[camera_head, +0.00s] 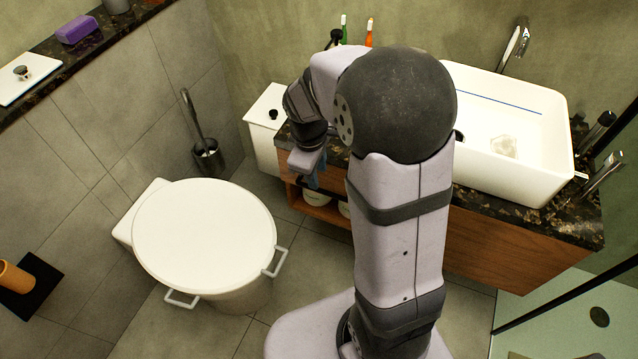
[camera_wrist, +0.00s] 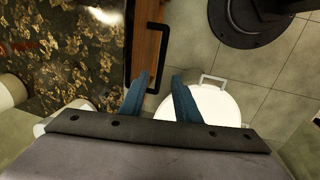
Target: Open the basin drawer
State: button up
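The basin drawer has a wooden front (camera_head: 500,245) under the dark speckled counter, partly hidden by my arm in the head view. In the wrist view its wooden front (camera_wrist: 143,45) is a narrow strip beside the counter edge, with a black bar handle (camera_wrist: 161,55) on it. The drawer looks closed. My gripper (camera_wrist: 160,80) has two blue fingers, spread apart with nothing gripped. The lower end of the handle appears between the fingers; I cannot tell the depth between them. In the head view my gripper (camera_head: 312,180) is by the counter's left end.
A white basin (camera_head: 545,145) stands on the counter (camera_head: 570,225). An open shelf (camera_head: 320,208) shows below the counter. A toilet brush (camera_head: 207,150) is by the wall.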

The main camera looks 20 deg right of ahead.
aim_at(320, 189)
jog(key=shift+w+d+f+b, duration=0.15)
jog(key=shift+f+b, duration=0.05)
jog(key=shift+f, duration=0.95)
jog(key=shift+w+d+f+b, duration=0.15)
jog(key=shift+f+b, duration=0.05)
jog(key=shift+f, duration=0.9)
jog(key=shift+w+d+f+b, duration=0.15)
jog(key=shift+f+b, duration=0.05)
jog(key=shift+f, duration=0.95)
grip_shut()
